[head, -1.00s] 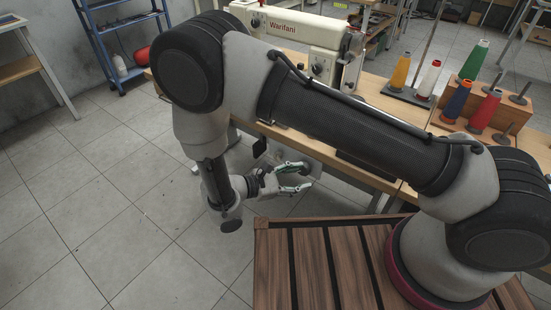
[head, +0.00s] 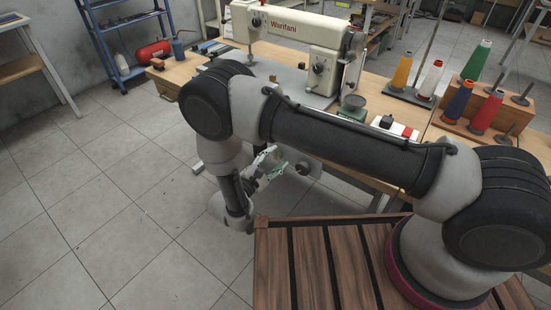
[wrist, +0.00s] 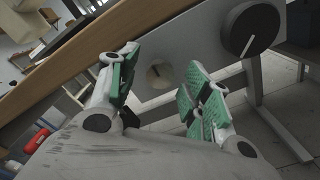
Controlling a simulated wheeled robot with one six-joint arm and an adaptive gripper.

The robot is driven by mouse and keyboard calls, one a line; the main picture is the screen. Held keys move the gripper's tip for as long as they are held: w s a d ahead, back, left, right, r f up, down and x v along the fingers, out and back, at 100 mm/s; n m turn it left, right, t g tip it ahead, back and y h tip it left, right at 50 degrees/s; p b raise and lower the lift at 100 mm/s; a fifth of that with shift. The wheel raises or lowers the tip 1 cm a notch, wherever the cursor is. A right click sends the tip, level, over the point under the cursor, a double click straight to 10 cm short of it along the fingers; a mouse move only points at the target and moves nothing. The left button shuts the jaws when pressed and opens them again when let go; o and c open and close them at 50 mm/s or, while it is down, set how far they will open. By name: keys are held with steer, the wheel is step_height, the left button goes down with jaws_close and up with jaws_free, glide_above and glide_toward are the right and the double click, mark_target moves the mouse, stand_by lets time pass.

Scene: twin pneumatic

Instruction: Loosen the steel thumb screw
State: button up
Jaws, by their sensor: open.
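A small pale round piece, which looks like the steel thumb screw (wrist: 159,73), sits on a grey panel (wrist: 190,45) below the table edge in the wrist view. Its fine shape is too small to make out. My gripper (wrist: 161,62) is open, its green-padded fingers on either side of the screw in the picture, with nothing between them. In the head view my gripper (head: 273,161) points right toward the panel under the table front. A gap seems to remain between fingertips and panel.
A larger black knob (wrist: 252,27) with a pale pointer line is on the same panel, right of the screw. The wooden table edge (wrist: 100,55) runs close above. A sewing machine (head: 300,35) and thread spools (head: 487,110) stand on top. The floor at left is clear.

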steer(key=shift+w+d, duration=0.3)
steer(key=shift+w, duration=0.1)
steer(key=c, duration=1)
steer(key=shift+c, duration=0.2)
steer(key=shift+n, duration=0.3)
steer(key=n, duration=0.9)
steer(key=shift+n, duration=2)
